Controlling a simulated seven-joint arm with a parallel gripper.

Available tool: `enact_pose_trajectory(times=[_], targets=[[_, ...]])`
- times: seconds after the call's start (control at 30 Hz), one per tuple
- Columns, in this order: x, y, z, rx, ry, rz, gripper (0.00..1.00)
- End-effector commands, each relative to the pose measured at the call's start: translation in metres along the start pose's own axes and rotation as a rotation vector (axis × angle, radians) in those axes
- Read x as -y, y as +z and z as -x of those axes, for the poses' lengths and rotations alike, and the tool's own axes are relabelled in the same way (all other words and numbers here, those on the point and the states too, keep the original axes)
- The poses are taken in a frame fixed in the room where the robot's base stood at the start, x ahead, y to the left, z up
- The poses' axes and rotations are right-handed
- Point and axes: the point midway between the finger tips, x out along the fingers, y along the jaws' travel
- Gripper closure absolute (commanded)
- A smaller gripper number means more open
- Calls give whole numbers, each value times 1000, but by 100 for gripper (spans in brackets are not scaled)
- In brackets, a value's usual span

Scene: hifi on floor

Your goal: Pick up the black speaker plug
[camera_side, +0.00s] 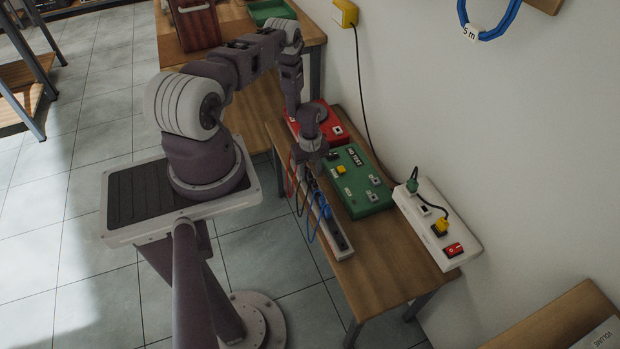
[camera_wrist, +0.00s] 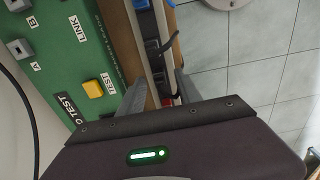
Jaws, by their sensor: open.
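The black speaker plug (camera_wrist: 153,47) sits in the pale strip (camera_wrist: 157,75) in the wrist view, with its black cable curling off to the right. A blue plug (camera_wrist: 141,4) is beyond it at the top edge. A bit of red (camera_wrist: 168,101) shows low between my fingers. My gripper (camera_wrist: 160,82) is open, one finger on each side of the strip, with the black plug just ahead of the fingertips. In the side view my gripper (camera_side: 309,170) is down over the far part of the strip (camera_side: 341,251) and hides some of the plugs.
A green test box (camera_side: 358,190) with a yellow button (camera_wrist: 93,89) lies close beside the strip. A red box (camera_side: 319,120) stands behind it. A white box (camera_side: 437,226) with a plugged-in cable is by the wall. Blue cable (camera_side: 314,213) loops over the bench edge.

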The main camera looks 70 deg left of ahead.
Motion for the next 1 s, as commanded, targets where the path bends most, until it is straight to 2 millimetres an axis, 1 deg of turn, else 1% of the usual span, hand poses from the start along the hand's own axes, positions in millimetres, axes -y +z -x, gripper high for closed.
enact_pose_trajectory(times=[0.03,0.1,0.3,0.33,0.37,0.5,0.53,0.87,0.97,1.0], targets=[[0,1,-7,1,0,0,59],[0,0,-12,0,0,0,59],[0,0,-13,0,0,-1,59],[0,0,-13,0,0,-1,63],[0,0,-13,1,0,-1,69],[0,0,-13,1,-1,-1,96],[0,0,-13,1,-1,-1,100],[0,0,-11,1,-1,-2,100],[0,0,-1,0,0,-2,100],[-1,0,6,0,0,-2,100]])
